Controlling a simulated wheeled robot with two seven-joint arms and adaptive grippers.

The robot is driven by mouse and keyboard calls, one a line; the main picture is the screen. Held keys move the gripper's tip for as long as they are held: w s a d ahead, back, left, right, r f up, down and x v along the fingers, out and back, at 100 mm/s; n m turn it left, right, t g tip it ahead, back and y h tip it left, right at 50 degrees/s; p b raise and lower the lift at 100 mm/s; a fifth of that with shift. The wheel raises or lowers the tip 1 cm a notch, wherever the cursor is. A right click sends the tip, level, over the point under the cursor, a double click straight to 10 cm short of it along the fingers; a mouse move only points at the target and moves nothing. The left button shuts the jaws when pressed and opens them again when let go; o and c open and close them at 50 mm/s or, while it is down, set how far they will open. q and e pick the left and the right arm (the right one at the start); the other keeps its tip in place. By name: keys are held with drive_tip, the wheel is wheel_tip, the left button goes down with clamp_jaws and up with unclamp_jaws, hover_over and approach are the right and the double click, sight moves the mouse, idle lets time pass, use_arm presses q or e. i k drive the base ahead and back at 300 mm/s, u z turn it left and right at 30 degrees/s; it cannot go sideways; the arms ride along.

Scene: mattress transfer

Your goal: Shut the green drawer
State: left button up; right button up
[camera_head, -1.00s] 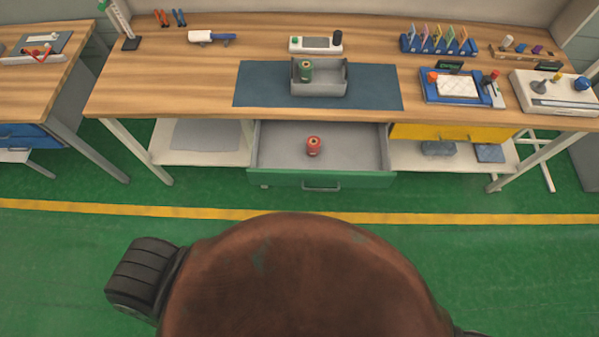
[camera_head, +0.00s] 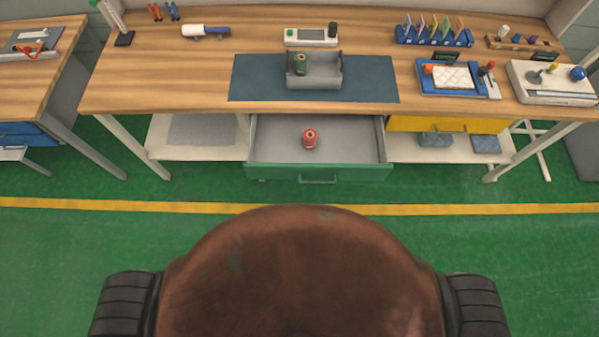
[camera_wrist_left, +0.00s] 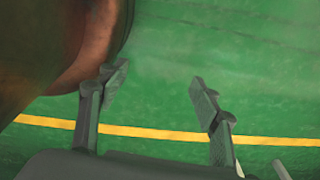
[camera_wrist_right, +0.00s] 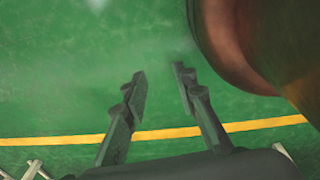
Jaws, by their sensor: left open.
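The green drawer (camera_head: 280,172) under the workbench is pulled out, with its grey inside showing in the head view. A red spool-like part (camera_head: 310,139) stands inside it. The drawer has a grey handle (camera_head: 318,179) on its front. My left gripper (camera_wrist_left: 160,84) is open and empty above the green floor in the left wrist view. My right gripper (camera_wrist_right: 158,82) has its fingers apart with nothing between them in the right wrist view. Neither gripper shows in the head view, and both are away from the drawer.
The wooden workbench (camera_head: 180,85) holds a grey tray (camera_head: 315,82) with a green spool on a dark mat (camera_head: 380,85). A yellow drawer (camera_head: 425,124) right of the green one looks shut. Lower shelves flank the open drawer. Green floor lies clear in front, crossed by a yellow line (camera_head: 60,205).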

sight(349, 147)
drive_tip(key=z, duration=1.3)
drive_tip(key=k, duration=0.85)
drive_tip(key=u, duration=1.25)
drive_tip(key=i, duration=0.5)
